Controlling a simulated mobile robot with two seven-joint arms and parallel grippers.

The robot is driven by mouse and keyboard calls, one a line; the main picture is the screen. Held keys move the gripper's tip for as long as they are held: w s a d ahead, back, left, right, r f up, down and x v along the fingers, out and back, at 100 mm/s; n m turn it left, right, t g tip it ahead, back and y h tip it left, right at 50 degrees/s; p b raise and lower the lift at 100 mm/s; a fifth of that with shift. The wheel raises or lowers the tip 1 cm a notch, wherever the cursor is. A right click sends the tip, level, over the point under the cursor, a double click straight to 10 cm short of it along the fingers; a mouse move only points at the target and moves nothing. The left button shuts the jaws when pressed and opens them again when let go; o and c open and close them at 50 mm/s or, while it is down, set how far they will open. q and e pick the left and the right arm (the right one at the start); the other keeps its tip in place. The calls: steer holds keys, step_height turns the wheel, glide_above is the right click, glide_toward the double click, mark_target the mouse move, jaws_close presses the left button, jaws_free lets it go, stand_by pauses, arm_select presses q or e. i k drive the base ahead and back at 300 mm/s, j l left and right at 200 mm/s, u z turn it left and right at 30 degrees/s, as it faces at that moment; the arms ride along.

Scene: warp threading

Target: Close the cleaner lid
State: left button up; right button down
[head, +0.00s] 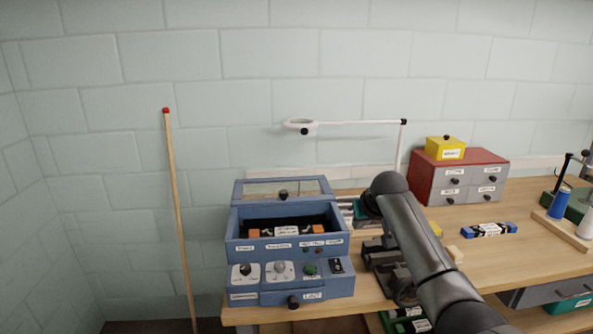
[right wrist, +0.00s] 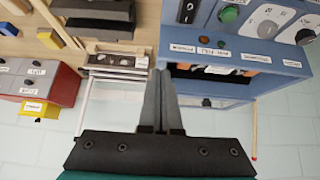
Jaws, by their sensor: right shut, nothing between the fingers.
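The cleaner (head: 290,250) is a blue box at the left end of the bench. Its lid (head: 283,188), a blue frame with a clear window and a dark knob (head: 283,195), stands raised at the back. The open top shows a dark inside with orange parts and a white label. My right gripper (head: 347,208) is at the right side of the cleaner, near its upper rim, partly hidden behind my arm. In the right wrist view its fingers (right wrist: 162,85) are together and empty, beside the blue cleaner body (right wrist: 255,50). My left gripper is not in view.
A white lamp arm (head: 350,122) reaches over the bench behind the cleaner. A red and grey drawer unit (head: 460,175) with a yellow box (head: 445,148) stands at back right. A wooden stick (head: 178,210) leans on the wall at left. A dark metal fixture (head: 385,265) sits right of the cleaner.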

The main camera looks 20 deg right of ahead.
mark_target(236, 200)
steer(key=i, duration=1.45)
